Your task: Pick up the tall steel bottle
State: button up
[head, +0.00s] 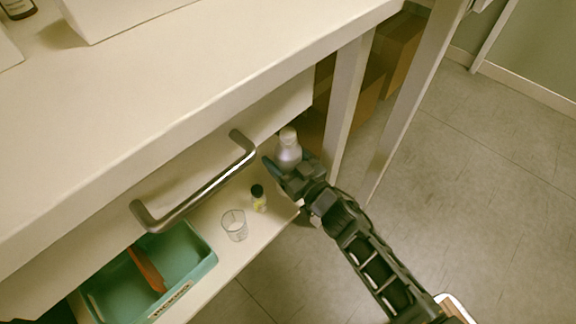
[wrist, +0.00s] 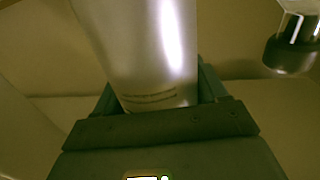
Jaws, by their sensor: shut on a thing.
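The tall steel bottle (head: 288,150) is a silvery bottle with a pale cap, upright between the fingers of my gripper (head: 286,172). In the wrist view the bottle (wrist: 150,55) fills the space between the dark fingers, with small print near its lower end. My gripper (wrist: 160,105) is shut on it. The lower part of the bottle is hidden by the gripper in the head view, so I cannot tell whether it touches the shelf.
A small dark-capped bottle (head: 258,198) and a clear glass (head: 234,225) stand on the lower shelf (head: 215,268) to the left. A green tray (head: 203,262) holds an orange-brown item. A metal handle (head: 195,188) juts out above. A table leg (head: 349,100) stands close on the right.

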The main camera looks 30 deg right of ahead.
jog(key=c, duration=0.7)
jog(key=shift+r, duration=0.1)
jog(key=shift+c, duration=0.2)
jog(key=shift+r, duration=0.1)
